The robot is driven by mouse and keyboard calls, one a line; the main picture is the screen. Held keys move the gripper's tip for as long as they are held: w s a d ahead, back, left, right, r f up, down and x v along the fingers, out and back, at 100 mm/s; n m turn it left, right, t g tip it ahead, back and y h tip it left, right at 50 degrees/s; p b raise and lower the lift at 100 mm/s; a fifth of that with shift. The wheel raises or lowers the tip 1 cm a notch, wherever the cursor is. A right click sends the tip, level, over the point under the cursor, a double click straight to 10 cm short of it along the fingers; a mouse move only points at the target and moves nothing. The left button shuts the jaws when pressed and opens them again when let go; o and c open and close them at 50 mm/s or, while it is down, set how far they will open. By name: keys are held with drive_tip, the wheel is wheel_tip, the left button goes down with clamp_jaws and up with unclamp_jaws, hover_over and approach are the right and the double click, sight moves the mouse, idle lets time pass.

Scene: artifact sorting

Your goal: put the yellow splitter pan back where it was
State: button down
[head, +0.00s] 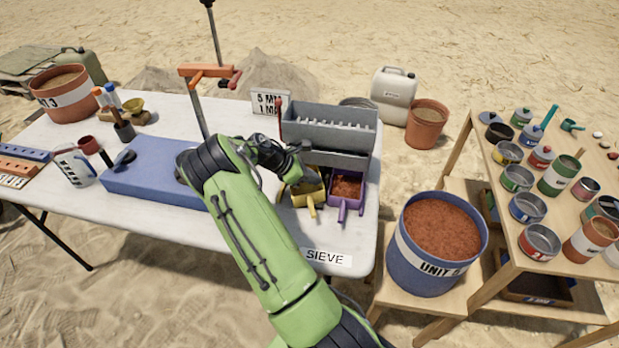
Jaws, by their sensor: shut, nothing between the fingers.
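The yellow splitter pan (309,194) sits on the white table at the front of the grey splitter (328,131), on its left side. Its handle points toward the table's front edge. A purple pan (347,187) with reddish soil stands just to its right. My gripper (293,165) is over the left rear part of the yellow pan and partly hides it. The gripper is small in view and partly covered by my green arm; its fingers are shut and hold nothing. I cannot tell whether it touches the pan.
A blue pad (150,175) lies left of my arm. A SIEVE label (328,257) is at the table's front right corner. A blue bucket of soil (436,243) stands on a stool to the right. A wooden shelf with several tins (541,241) is farther right.

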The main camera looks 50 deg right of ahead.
drive_tip(key=shift+s+d+p, duration=0.3)
drive_tip(key=shift+s+d, duration=0.15)
drive_tip(key=shift+d, duration=0.15)
drive_tip(key=shift+s+d+p, duration=0.25)
drive_tip(key=shift+s+d, duration=0.15)
drive_tip(key=shift+d, duration=0.2)
drive_tip(key=p+v, duration=0.3)
drive_tip(key=v, duration=1.3)
drive_tip(key=shift+p, duration=0.35)
